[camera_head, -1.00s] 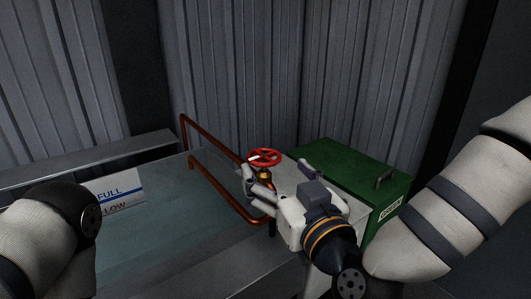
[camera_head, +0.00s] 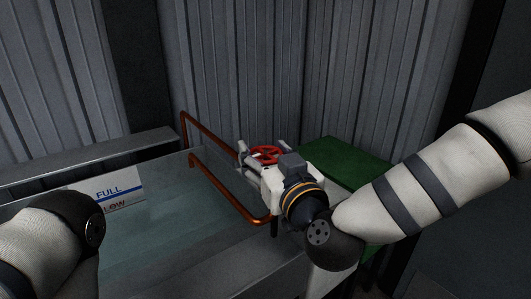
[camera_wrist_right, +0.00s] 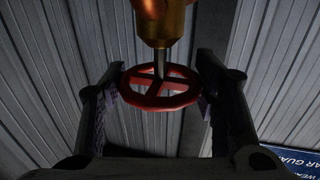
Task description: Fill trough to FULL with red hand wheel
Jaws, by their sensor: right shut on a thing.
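The red hand wheel (camera_head: 265,154) sits on its valve at the trough's right end. In the right wrist view the wheel (camera_wrist_right: 160,87) lies between my two fingers, below the brass valve body (camera_wrist_right: 160,20). My right gripper (camera_head: 262,160) is shut on the wheel's rim from both sides; its body partly hides the valve. The trough (camera_head: 160,235) spreads across the middle with greenish water in it. A white level plate (camera_head: 112,188) on its left reads FULL by a blue line, with LOW below near the water. My left arm shows at the left; its gripper is out of frame.
Copper pipes (camera_head: 228,187) run over the trough beside the valve. A green box (camera_head: 345,160) stands to the right, partly behind my right arm. Corrugated metal walls (camera_head: 240,70) close off the back. A grey ledge (camera_head: 90,158) runs along the far left.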

